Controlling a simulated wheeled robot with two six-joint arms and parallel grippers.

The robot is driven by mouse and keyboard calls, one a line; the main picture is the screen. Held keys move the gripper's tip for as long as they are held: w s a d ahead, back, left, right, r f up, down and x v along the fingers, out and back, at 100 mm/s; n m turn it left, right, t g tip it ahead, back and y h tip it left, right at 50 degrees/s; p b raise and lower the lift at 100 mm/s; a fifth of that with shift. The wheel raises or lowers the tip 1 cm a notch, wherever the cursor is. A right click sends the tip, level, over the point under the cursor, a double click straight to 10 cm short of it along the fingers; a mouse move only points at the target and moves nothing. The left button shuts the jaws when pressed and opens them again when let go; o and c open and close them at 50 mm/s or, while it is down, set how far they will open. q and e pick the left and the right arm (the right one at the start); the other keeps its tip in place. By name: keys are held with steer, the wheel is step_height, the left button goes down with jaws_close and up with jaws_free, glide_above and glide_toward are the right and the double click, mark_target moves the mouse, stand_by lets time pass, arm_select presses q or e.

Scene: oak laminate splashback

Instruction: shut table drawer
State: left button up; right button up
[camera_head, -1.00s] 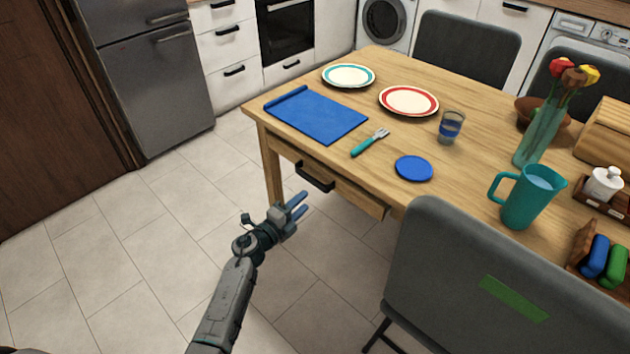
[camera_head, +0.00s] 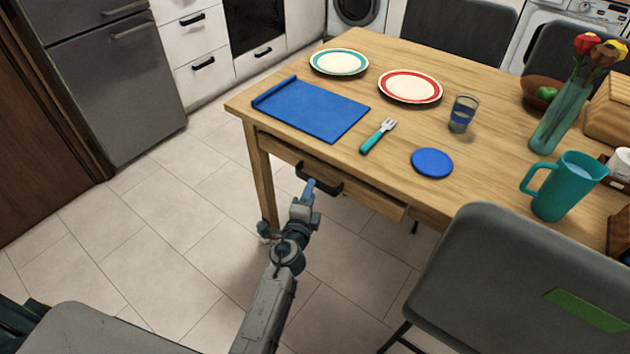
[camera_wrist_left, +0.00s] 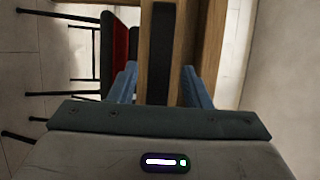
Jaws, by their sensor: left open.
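The table drawer (camera_head: 375,198) is a wooden front under the near edge of the oak table (camera_head: 390,135). Its right end stands out a little from the table frame, so it looks slightly open. Its dark bar handle (camera_head: 333,186) is partly hidden by my left gripper (camera_head: 309,190), which is right in front of it. In the left wrist view, the handle (camera_wrist_left: 161,50) runs upright between the open blue fingers of the gripper (camera_wrist_left: 162,85). I cannot tell whether the fingers touch the drawer. My right gripper is not in view.
A grey chair (camera_head: 500,275) stands close to the right of the drawer. On the tabletop are a blue mat (camera_head: 312,108), a fork (camera_head: 378,135), a blue coaster (camera_head: 432,162), plates, a glass and a teal pitcher (camera_head: 565,187). The tiled floor left of the table is clear.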

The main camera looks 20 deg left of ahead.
arm_select(q)
steer(key=w, duration=0.5)
steer(key=shift+a, duration=0.15)
jaws_close()
